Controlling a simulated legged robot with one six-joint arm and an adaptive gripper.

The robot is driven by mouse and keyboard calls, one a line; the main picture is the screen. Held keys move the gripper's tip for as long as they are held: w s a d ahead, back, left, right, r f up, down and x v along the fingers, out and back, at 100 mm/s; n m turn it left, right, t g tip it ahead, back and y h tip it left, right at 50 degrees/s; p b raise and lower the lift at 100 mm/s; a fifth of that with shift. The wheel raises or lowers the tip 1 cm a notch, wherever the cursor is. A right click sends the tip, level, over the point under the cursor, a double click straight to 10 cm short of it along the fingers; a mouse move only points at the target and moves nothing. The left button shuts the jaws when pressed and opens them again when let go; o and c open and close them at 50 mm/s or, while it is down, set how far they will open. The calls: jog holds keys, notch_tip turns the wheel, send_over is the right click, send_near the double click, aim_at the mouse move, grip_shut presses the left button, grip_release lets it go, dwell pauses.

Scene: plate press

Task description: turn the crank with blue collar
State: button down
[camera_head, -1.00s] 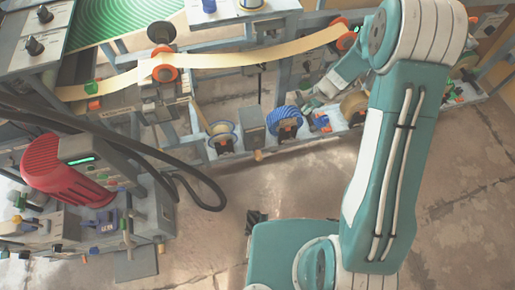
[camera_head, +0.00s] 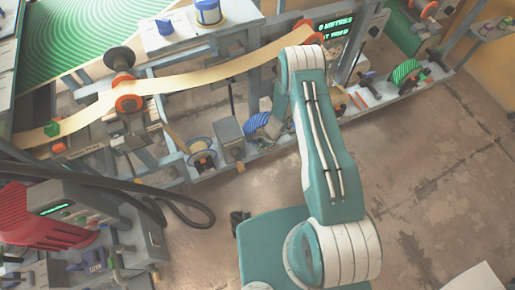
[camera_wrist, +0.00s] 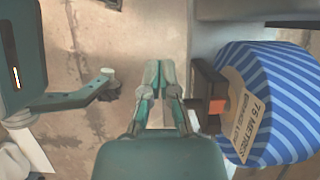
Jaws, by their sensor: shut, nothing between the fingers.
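My gripper (camera_wrist: 161,72) points away in the wrist view, its two fingers shut and empty. It is beside a blue-striped spool (camera_wrist: 275,100), with a dark bracket bearing an orange-red square (camera_wrist: 217,106) between them. No blue collar can be made out with certainty. In the head view my arm hides the gripper and part of the bench; the striped spool (camera_head: 257,124) shows just left of my arm.
A pale tape (camera_head: 200,76) runs over orange rollers (camera_head: 126,103) above the bench. A red ribbed machine (camera_head: 40,215) and black cables (camera_head: 185,208) are at left.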

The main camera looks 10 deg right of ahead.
aim_at(239, 167)
jog(key=s+a+f, duration=0.1)
jog(key=a+f, duration=0.5)
jog(key=f, duration=0.2)
jog(key=shift+s+a, duration=0.15)
jog(key=shift+s, duration=0.2)
jog(key=shift+a+f+g+y, duration=0.2)
jog(key=shift+g+y, duration=0.1)
jog(key=shift+y, duration=0.6)
jog(key=shift+s+a+f+y, duration=0.2)
jog(key=shift+a+y, duration=0.15)
jog(key=shift+a, duration=0.1)
jog(key=shift+s+a+f+y, duration=0.15)
jog(key=shift+a+y, duration=0.2)
jog(key=shift+a, duration=0.1)
jog(key=shift+a+f+g+y, duration=0.1)
jog(key=shift+a+g+y, duration=0.25)
jog(key=shift+y, duration=0.35)
jog(key=shift+s+a, duration=0.15)
jog(key=shift+a, duration=0.2)
jog(key=shift+s+a+g+y, duration=0.1)
jog(key=shift+a+g+y, duration=0.15)
jog(key=shift+y, duration=0.45)
